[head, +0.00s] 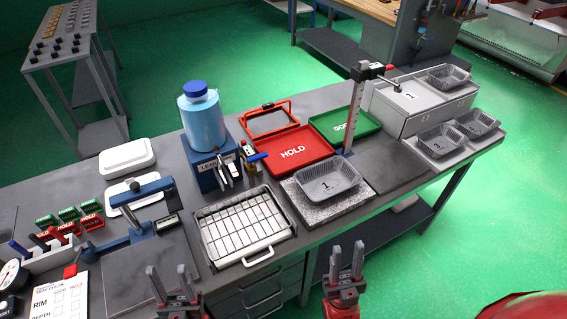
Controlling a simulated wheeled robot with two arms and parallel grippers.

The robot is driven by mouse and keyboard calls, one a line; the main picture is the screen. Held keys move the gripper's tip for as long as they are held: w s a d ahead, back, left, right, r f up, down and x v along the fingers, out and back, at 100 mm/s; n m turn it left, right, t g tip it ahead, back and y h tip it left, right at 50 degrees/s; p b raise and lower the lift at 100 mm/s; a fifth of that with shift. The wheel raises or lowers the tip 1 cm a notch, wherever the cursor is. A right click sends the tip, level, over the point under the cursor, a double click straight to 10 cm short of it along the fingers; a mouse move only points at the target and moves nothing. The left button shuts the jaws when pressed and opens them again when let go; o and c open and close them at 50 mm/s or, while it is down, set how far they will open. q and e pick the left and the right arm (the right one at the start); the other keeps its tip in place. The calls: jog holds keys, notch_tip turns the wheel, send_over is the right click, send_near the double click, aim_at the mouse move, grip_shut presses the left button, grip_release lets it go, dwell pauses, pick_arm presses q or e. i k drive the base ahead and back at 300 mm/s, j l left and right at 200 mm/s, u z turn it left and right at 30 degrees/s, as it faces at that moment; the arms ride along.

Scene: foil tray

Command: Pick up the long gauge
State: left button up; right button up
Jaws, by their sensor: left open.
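No thing is plainly marked as the long gauge. A round white dial (11,274) lies at the left edge, partly cut off, beside a grey rack (58,257) holding slim red, black and blue-handled tools too small to tell apart. My right gripper (346,261) is open and empty, in front of the bench below the foil tray.
A wire-grid tray (206,216), a red HOLD tray (279,149), a green GOOD tray (363,122) and a blue block with a bottle (202,114) crowd the bench. A blue-armed fixture (138,229) stands between rack and grid tray. More foil trays (438,141) sit at right.

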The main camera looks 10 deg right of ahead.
aim_at(248, 151)
jog(key=i+l+u, duration=0.1)
jog(key=l, duration=0.45)
jog(key=i+l+u, duration=0.1)
jog(key=l, duration=0.5)
jog(key=i+l+u, duration=0.1)
jog(key=l, duration=0.45)
